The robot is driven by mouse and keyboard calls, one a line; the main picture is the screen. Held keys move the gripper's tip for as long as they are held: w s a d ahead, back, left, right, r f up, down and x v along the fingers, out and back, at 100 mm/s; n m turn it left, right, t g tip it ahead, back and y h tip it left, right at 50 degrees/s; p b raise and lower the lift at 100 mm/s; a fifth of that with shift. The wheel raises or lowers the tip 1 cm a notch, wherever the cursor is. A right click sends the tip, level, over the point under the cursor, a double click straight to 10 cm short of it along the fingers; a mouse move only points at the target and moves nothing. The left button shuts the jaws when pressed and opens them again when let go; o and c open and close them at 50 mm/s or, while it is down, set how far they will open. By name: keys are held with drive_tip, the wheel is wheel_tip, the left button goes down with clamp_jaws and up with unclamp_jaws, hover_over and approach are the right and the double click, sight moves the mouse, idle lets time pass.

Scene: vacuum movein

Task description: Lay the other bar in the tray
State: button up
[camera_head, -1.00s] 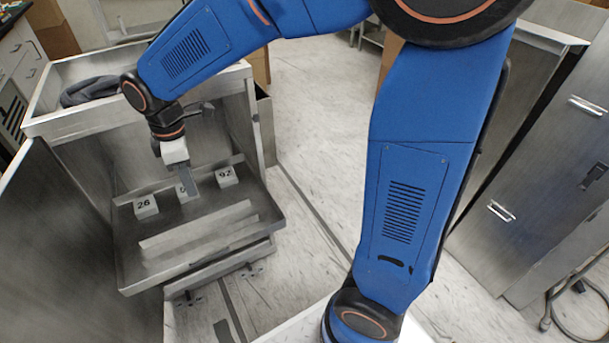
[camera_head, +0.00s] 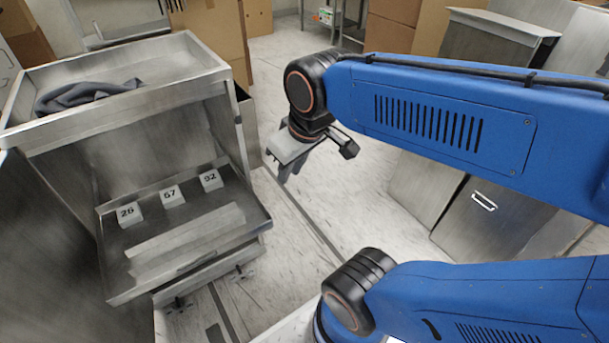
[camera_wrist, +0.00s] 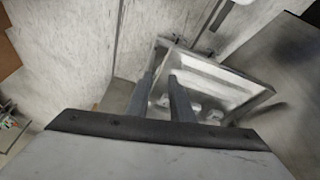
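The metal tray (camera_head: 108,228) is pulled out at the front of the steel cabinet. A long pale bar (camera_head: 185,232) lies along its front part. A second pale strip runs in front of it; I cannot tell whether this is another bar or the tray's wall. The tray also shows beyond my fingers in the wrist view (camera_wrist: 262,96), with a pale strip (camera_wrist: 208,70) along its far side. My gripper (camera_head: 282,174) is to the right of the tray, over the floor. In the wrist view its two fingers (camera_wrist: 160,76) are apart with nothing between them.
Numbered blocks 26 (camera_head: 130,215), 67 (camera_head: 173,196) and 92 (camera_head: 211,181) stand in a row at the tray's back. A dark cloth (camera_head: 85,93) lies on the cabinet top (camera_head: 165,60). Cardboard boxes (camera_head: 205,35) stand behind. Grey metal panels (camera_head: 480,215) stand at right.

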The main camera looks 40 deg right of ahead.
drive_tip(key=shift+s+d+f+m+t, duration=0.2)
drive_tip(key=shift+s+d+m, duration=0.3)
drive_tip(key=shift+s, duration=0.25)
drive_tip(key=shift+s+d+f+m+t, duration=0.15)
drive_tip(key=shift+s+d+m, duration=0.2)
drive_tip(key=shift+s+m, duration=0.3)
drive_tip(key=shift+c, duration=0.7)
clamp_jaws()
